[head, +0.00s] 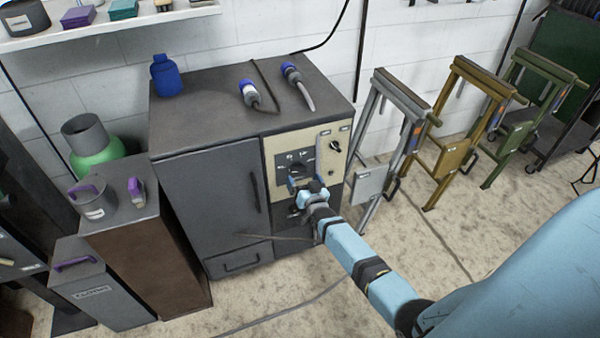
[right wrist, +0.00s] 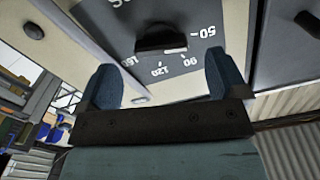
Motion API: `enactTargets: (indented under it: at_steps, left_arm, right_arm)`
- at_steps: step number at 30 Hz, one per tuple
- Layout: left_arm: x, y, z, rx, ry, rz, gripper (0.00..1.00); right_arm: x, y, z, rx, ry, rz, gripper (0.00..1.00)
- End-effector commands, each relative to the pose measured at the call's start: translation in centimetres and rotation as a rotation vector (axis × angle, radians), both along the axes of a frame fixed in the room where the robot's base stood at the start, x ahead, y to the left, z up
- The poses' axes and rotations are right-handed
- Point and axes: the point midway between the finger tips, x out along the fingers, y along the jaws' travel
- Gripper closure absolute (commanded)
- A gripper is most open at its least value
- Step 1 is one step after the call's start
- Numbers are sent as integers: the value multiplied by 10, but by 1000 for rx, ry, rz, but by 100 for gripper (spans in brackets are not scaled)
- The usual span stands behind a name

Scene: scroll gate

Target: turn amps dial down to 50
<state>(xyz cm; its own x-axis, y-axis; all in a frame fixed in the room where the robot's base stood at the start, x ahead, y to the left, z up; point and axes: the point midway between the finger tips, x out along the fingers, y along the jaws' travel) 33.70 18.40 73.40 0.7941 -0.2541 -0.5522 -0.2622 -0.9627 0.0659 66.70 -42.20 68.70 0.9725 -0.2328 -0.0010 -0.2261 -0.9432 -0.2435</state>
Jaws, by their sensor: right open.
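The amps dial is a black knob on a dark grey scale plate on the front of the grey cabinet machine (head: 205,190). In the head view the dial plate (head: 283,160) is partly hidden by my gripper. My right gripper (head: 303,183) is open in front of the panel, and its two blue fingers (right wrist: 160,75) stand apart with nothing between them. I cannot tell whether they touch the panel. My left gripper is not in view.
A second black knob (head: 334,146) is on the cream panel, right of the dial. Folding stands (head: 468,110) are at right. Boxes (head: 140,235) crowd the left side.

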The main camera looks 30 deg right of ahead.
Motion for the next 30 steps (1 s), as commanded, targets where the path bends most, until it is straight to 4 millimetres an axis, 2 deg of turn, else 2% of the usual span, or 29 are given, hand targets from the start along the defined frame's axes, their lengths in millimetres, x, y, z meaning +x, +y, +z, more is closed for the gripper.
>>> enactTargets:
  at_steps: [1, 6, 12, 18, 30]
  left_arm:
    - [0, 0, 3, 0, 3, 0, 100]
    - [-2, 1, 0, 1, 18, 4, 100]
    - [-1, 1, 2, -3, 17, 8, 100]
    - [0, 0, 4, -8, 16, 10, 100]
    - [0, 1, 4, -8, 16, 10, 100]
  right_arm:
    - [-15, 4, 1, 1, 3, 0, 8]
    - [-52, 12, 0, 1, 2, 0, 8]
    - [-82, 19, 0, 0, 0, -1, 8]
    - [-93, 22, 1, 0, -1, -1, 8]
    - [-93, 22, 0, 0, -1, -1, 8]
